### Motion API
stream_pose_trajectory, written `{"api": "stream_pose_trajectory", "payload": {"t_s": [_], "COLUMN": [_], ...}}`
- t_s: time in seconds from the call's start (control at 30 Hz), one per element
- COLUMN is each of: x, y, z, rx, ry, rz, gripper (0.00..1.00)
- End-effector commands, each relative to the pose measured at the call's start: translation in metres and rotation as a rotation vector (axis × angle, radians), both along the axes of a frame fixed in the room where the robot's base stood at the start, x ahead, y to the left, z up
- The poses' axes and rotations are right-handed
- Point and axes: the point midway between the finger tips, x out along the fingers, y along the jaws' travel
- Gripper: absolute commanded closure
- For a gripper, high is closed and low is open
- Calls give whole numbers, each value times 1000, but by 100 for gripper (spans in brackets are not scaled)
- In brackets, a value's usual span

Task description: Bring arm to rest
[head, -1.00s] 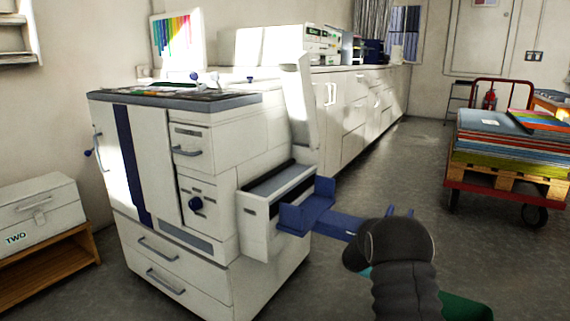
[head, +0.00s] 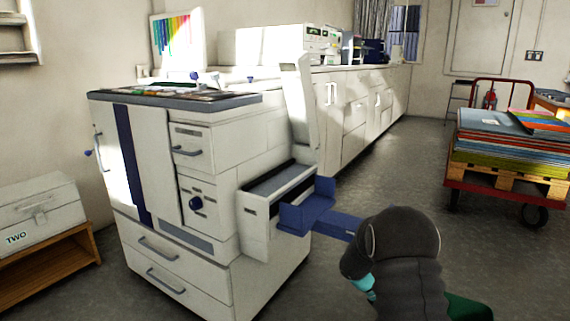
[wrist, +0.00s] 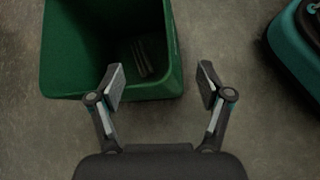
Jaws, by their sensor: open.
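My gripper (wrist: 160,84) is open in the wrist view, its two fingers spread apart with nothing between them. It points down over the grey floor, at the front edge of a green bin (wrist: 172,60). Inside the bin, at its bottom, lies a dark object too dim to make out. In the head view my dark arm rises at the lower right and hides the gripper. A bit of green (head: 468,307) shows behind the arm at the bottom.
A large white printing machine (head: 222,200) stands at the left, with a blue tray (head: 306,213) jutting out near my arm. A red cart (head: 500,190) with stacked sheets is at the right. A white box (head: 40,212) marked TWO sits on a wooden shelf. Floor between machine and cart is clear.

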Motion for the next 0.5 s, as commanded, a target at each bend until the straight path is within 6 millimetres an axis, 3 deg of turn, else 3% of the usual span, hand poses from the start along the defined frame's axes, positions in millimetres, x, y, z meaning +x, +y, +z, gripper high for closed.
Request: {"api": "stream_pose_trajectory", "payload": {"t_s": [0.23, 0.5], "x": [-41, -90], "y": [36, 82], "z": [34, 91], "rx": [115, 250], "ry": [-175, -398], "rz": [-185, -404], "gripper": [22, 22]}}
